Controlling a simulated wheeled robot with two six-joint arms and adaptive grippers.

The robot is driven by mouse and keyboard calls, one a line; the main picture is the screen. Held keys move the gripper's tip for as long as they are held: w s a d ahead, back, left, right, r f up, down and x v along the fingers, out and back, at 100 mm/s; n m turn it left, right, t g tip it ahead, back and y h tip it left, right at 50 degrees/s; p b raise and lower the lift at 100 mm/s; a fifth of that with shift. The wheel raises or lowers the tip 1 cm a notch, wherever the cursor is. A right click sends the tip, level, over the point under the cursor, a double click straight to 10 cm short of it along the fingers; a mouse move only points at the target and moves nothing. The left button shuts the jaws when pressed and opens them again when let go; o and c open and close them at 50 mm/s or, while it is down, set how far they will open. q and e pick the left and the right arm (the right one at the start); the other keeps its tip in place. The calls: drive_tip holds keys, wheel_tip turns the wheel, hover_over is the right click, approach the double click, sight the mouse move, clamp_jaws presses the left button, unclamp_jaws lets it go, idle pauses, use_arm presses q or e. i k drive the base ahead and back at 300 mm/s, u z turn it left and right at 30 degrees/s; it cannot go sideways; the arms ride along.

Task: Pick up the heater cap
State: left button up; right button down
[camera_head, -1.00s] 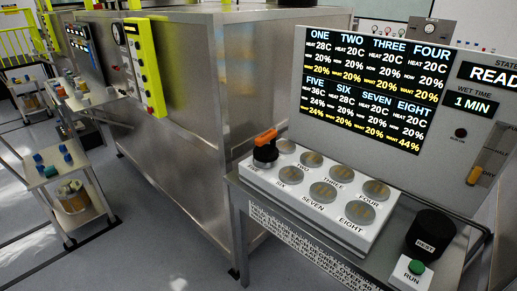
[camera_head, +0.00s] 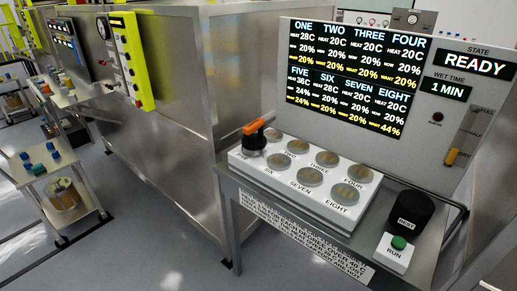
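What I take to be the heater cap (camera_head: 254,140) is a black round cap with an orange handle. It sits on the left front spot, labelled FIVE, of a white block (camera_head: 331,214) with two rows of round metal pads. It hides the pad under it. The handle points toward the upper right. Neither of my grippers shows in the head view.
A steel bench (camera_head: 283,208) carries the block, a black cylinder marked REST (camera_head: 410,208) and a RUN box with a green button (camera_head: 398,243). A display panel (camera_head: 352,78) stands behind, reading READY. A large steel vessel (camera_head: 170,100) stands left. A small trolley (camera_head: 40,169) is farther left, with open floor between.

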sight(253, 144)
drive_tip(key=u, duration=0.8)
drive_tip(key=k, duration=0.15)
drive_tip(key=z, duration=1.55)
drive_tip(key=i, duration=0.55)
drive_tip(key=u, duration=0.05)
